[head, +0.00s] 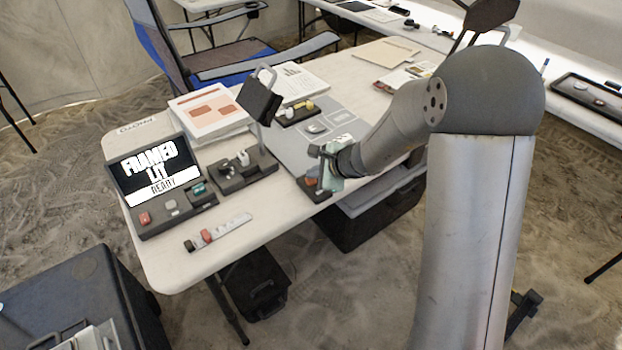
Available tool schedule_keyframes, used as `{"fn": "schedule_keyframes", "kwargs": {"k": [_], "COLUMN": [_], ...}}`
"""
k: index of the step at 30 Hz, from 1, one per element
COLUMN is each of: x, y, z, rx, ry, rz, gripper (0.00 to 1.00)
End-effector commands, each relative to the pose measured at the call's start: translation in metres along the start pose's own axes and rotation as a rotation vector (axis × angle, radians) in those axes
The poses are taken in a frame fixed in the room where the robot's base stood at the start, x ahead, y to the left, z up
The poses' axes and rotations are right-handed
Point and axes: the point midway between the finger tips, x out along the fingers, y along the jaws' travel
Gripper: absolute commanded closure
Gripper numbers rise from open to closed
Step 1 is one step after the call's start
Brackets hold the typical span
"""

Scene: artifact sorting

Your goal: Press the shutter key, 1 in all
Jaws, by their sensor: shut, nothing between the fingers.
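My gripper (323,174) is shut and empty, low over the front edge of the table. A small dark box (314,192) with a red key (310,182) on it lies just under and left of my fingertips. I cannot tell whether they touch. A dark console (180,221) at the left front has a screen (160,172) that reads "FRAMED LIT READY". No label readable here marks which key is the shutter key.
A dark stand (243,174) with an upright lamp-like head (261,102) stands between console and gripper. A grey mat (290,150) lies behind my gripper. A white strip (232,226) with small pieces lies at the front edge. Papers (209,108) lie behind.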

Motion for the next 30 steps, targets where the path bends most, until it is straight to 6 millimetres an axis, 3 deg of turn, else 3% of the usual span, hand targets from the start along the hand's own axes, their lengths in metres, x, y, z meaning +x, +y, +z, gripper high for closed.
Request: {"fn": "schedule_keyframes", "kwargs": {"k": [20, 30], "x": [0.002, -0.009], "y": [0.002, -0.006], "z": [-0.002, 0.006], "rx": [0.000, -0.001], "ry": [0.000, 0.000], "rz": [0.000, 0.000], "gripper": [1.00, 1.00]}}
